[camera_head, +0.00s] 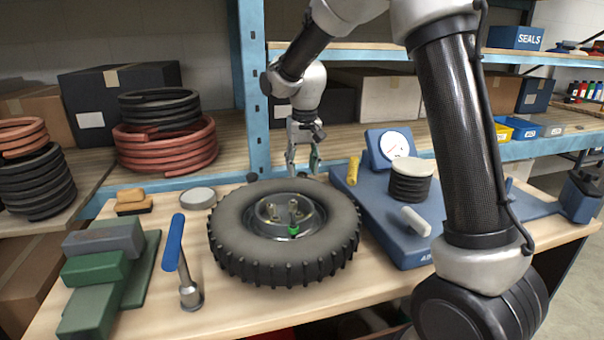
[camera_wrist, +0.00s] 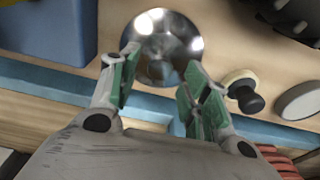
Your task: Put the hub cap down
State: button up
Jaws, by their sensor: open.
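The hub cap (camera_wrist: 165,42) is a shiny, round metal dome. In the wrist view it lies on the wooden table, dome up, just beyond my fingertips. My gripper (camera_wrist: 158,82) is open, with its green-padded fingers apart at the cap's near edge; I see nothing held between them. Whether a finger touches the cap I cannot tell. In the head view my gripper (camera_head: 302,165) points down behind the tire (camera_head: 285,265), near the table's back edge. The tire hides the cap there.
A blue gauge stand (camera_head: 385,215) is right of the tire. A black knob (camera_wrist: 249,100) and a grey disc (camera_wrist: 301,101) lie beside the cap. A blue-handled tool (camera_head: 174,245) and green blocks (camera_head: 95,268) are at left. A blue shelf post (camera_head: 250,90) stands behind.

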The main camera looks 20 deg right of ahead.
notch_tip(320, 180, up, 9)
jog(key=s, duration=0.1)
jog(key=shift+r, duration=0.2)
jog(key=s+d+r+t, duration=0.1)
jog(key=s+d, duration=0.3)
jog(key=s, duration=0.3)
jog(key=s+d+r, duration=0.2)
jog(key=s+d, duration=0.2)
jog(key=s, duration=0.4)
jog(key=s+d+r+t, duration=0.1)
jog(key=s+d, duration=0.3)
jog(key=s, duration=0.3)
jog(key=shift+t, duration=0.5)
jog(key=s+d+f, duration=0.1)
jog(key=s, duration=0.2)
jog(key=s+d+f, duration=0.1)
jog(key=s, duration=0.2)
jog(key=s+d+f, duration=0.1)
jog(key=s+f, duration=0.1)
jog(key=s, duration=0.1)
jog(key=shift+s, duration=0.4)
